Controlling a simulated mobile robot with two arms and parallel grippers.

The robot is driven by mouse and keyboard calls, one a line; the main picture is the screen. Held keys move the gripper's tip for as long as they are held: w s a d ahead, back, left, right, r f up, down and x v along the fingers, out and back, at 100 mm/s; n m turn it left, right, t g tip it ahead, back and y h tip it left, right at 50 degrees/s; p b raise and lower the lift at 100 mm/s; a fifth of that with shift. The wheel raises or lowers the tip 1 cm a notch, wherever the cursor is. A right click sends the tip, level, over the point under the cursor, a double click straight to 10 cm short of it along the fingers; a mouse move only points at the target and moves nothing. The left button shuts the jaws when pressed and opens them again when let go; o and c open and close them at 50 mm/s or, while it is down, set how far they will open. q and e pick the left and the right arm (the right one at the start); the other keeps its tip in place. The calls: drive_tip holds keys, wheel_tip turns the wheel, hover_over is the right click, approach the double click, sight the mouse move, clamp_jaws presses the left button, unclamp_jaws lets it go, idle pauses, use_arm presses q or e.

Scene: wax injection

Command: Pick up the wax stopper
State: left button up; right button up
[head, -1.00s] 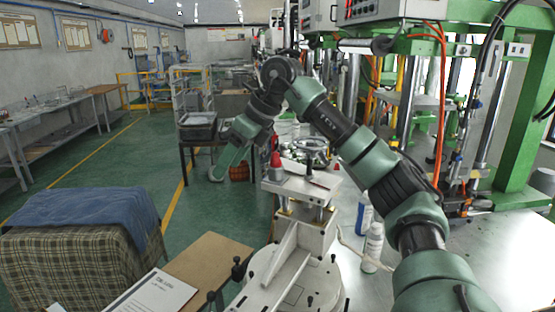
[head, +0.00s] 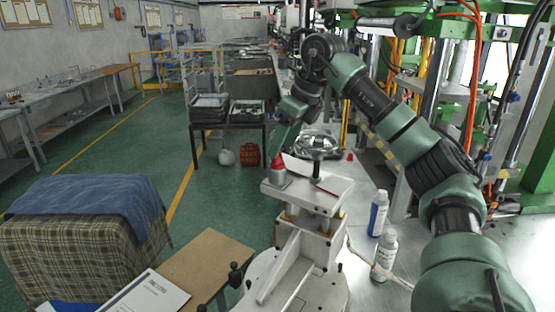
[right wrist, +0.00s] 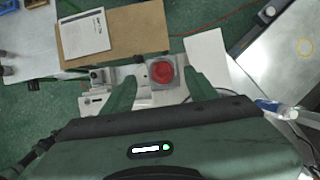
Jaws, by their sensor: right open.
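The wax stopper appears to be the red cone-shaped piece (head: 278,164) on a grey base at the left end of the metal press top (head: 325,198). In the right wrist view it is a round red piece (right wrist: 163,72) seen from above. My right gripper (head: 281,145) is just above and behind it in the head view. In the right wrist view the open fingers (right wrist: 160,85) stand either side of the stopper, with a gap on both sides and nothing held. My left gripper is not in view.
A dark vertical post (head: 316,166) stands on the press top, right of the stopper. A silver bowl (head: 318,146) is behind. Two bottles (head: 378,213) stand on the bench at right. A board with papers (head: 205,262) lies at front left.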

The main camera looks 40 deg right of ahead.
sight(277, 162)
drive_tip(key=p+x, duration=0.1)
drive_tip(key=x, duration=0.2)
drive_tip(key=shift+w+d+f+p, duration=0.1)
drive_tip(key=shift+w+f+p, duration=0.2)
drive_tip(key=shift+w+p, duration=0.1)
drive_tip(key=shift+f, duration=0.25)
drive_tip(key=shift+c, duration=0.7)
drive_tip(key=shift+w, duration=0.1)
clamp_jaws()
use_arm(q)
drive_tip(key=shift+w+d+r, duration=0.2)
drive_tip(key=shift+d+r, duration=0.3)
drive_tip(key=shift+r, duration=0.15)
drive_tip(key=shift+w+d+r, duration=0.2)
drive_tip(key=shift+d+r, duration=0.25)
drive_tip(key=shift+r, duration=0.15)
